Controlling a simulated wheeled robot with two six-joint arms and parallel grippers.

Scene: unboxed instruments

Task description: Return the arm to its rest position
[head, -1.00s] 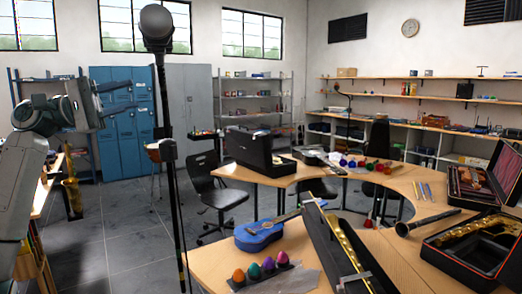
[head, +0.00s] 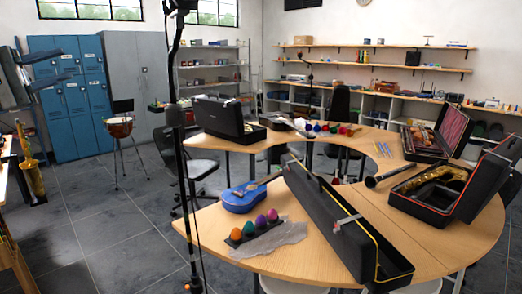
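My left gripper (head: 48,69) is at the left edge of the head view, raised in the air in front of the blue lockers. Its two fingers stand apart with nothing seen between them, and most of the arm is cut off by the picture edge. The gripper is far from the instruments on the table. My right gripper is not in view.
A curved wooden table (head: 409,222) carries a long black case (head: 330,225), a blue ukulele-like instrument (head: 240,198), several coloured eggs and open instrument cases. A black stand (head: 184,180) rises in front. A saxophone (head: 30,175) stands left. Grey floor (head: 110,235) is open between.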

